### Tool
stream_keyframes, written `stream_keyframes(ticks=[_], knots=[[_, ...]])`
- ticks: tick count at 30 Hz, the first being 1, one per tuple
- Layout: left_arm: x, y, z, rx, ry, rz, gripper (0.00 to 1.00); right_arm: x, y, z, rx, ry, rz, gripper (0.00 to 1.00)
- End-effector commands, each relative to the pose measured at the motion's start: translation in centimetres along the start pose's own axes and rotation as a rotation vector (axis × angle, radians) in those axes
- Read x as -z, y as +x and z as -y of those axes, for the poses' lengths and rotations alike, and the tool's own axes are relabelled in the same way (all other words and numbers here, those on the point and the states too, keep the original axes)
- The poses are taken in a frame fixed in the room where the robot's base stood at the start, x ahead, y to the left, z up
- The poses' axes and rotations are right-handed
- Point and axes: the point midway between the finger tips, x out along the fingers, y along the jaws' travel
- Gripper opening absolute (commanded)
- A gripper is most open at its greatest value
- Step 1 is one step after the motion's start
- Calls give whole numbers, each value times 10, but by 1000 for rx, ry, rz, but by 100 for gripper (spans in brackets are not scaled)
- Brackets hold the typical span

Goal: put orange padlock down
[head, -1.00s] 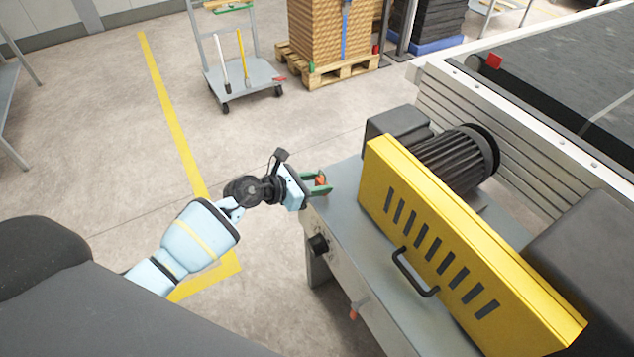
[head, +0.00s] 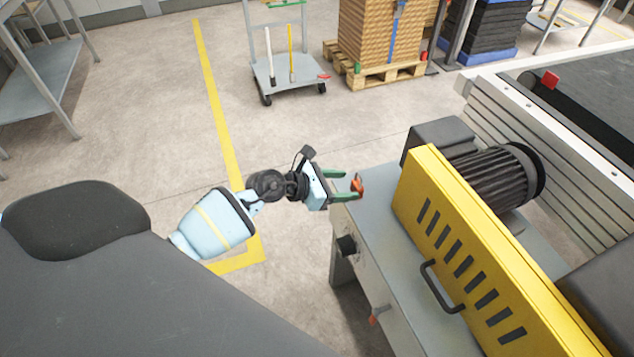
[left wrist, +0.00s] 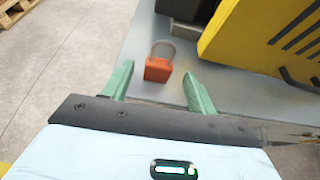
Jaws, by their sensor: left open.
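The orange padlock (head: 357,186) sits on the grey top of the machine bench (head: 377,215), near its left corner. In the left wrist view the padlock (left wrist: 158,69) shows its orange body toward me and its grey shackle pointing away. My left gripper (head: 350,186) is open, with green fingers. In the left wrist view the left gripper (left wrist: 158,85) has its fingertips apart on either side, just short of the padlock, with visible gaps. My right gripper is not in view.
A yellow slotted guard (head: 470,240) with a black handle and a ribbed motor (head: 497,178) stand on the bench to the right. A dark knob (head: 346,245) is on the bench's front. A trolley (head: 285,72) and a loaded pallet (head: 375,72) stand behind.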

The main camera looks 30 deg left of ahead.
Motion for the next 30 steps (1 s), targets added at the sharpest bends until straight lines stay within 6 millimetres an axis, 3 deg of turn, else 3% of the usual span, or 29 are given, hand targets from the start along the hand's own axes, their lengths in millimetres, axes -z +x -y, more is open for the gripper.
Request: stream_keyframes(ticks=[6, 12, 18, 30], knots=[[0, -47, -1, -2, 2, -2, 58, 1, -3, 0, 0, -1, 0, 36], [1, -76, -1, -1, 1, -2, 58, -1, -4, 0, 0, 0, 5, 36], [0, -87, 0, 0, 0, -1, 58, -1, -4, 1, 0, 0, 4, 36], [0, -87, 0, 0, -1, 0, 58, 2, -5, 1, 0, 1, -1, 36]])
